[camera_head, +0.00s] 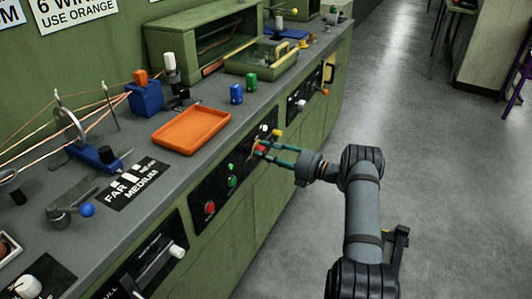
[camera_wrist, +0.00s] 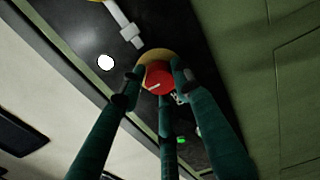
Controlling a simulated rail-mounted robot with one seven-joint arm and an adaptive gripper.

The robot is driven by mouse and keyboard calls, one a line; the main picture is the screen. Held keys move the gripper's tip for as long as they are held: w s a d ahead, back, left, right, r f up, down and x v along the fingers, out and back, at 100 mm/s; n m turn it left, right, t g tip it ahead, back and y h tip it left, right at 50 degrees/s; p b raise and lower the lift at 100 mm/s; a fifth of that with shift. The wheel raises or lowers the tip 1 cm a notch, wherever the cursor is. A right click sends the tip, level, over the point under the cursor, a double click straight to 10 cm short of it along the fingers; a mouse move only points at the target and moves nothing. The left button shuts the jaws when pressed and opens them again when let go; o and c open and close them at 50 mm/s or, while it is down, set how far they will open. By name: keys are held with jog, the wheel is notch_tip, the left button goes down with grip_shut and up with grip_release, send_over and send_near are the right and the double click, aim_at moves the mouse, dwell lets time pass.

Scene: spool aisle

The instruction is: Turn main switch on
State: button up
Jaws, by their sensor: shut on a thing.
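The main switch is a red rotary knob (camera_wrist: 158,80) on a yellow round plate (camera_wrist: 152,56), fixed to a black panel (camera_head: 222,190) on the front of the green bench. A small pale mark shows on the knob's face. My gripper (camera_head: 266,148) reaches in from the right, with its dark green fingers at the red knob (camera_head: 261,149). In the wrist view, the fingers close around the knob from the sides and below, and it is shut on it. The fingertips hide part of the knob's edge.
A white lever (camera_wrist: 125,26) and a white round lamp (camera_wrist: 105,62) sit near the switch. A red button (camera_head: 210,208) and green buttons (camera_head: 232,181) lie lower left on the panel. An orange tray (camera_head: 192,129) stands on the bench. Open floor lies right.

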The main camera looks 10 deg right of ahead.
jog(key=o, duration=1)
jog(key=shift+o, duration=0.7)
jog(key=v, duration=1.2)
jog(key=x, duration=1.2)
